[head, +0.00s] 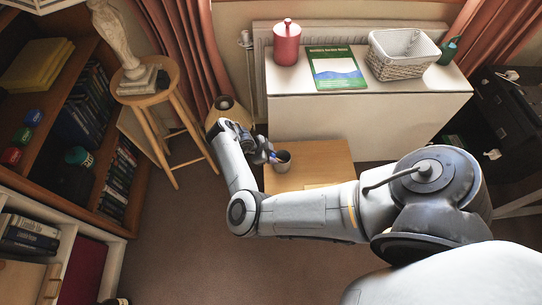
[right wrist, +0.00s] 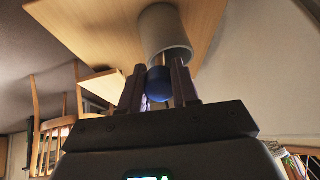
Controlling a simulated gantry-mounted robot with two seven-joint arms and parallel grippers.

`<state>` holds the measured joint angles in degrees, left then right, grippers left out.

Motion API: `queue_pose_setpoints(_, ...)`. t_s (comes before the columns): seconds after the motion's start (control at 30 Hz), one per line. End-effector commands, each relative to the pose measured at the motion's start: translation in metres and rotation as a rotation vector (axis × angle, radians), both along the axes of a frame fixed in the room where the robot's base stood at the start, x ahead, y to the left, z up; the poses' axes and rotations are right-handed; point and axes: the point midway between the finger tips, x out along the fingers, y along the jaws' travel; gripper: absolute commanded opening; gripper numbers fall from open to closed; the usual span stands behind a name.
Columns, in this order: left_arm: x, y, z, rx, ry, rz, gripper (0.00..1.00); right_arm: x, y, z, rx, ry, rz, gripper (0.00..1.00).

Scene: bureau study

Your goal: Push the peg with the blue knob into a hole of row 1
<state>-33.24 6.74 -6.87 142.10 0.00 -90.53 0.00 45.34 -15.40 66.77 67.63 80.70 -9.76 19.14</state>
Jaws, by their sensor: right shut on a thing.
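The blue knob (right wrist: 158,84) sits between the two fingers of my right gripper (right wrist: 158,88), which is shut on it. A short pale length of the peg shows beyond the knob, towards a grey cup (right wrist: 165,32). The rest of the peg is hidden, and I cannot tell whether it is inside the cup. In the head view my right gripper (head: 270,153) is beside the cup (head: 283,161) on a low wooden table. My left gripper is not in view. I cannot make out any row of holes.
The low wooden table (head: 325,160) stands before a white cabinet (head: 360,119) bearing a red canister (head: 287,43), a book (head: 337,68) and a basket (head: 404,53). Blue, green and red round things sit on the left bookcase (head: 57,152). A stool (head: 146,94) holds a statue. Carpet is clear between.

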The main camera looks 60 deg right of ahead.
Motion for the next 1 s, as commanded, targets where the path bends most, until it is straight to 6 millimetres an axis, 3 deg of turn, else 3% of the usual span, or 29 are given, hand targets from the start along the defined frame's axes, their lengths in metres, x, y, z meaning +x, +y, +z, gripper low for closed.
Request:
queue_pose_setpoints(0.37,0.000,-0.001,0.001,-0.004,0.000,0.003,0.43,0.001,0.001,0.002,0.000,0.000,0.000,0.00)
queue_pose_setpoints(1.0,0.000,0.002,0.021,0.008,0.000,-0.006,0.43,0.014,0.014,0.033,0.001,-0.001,0.000,0.00)
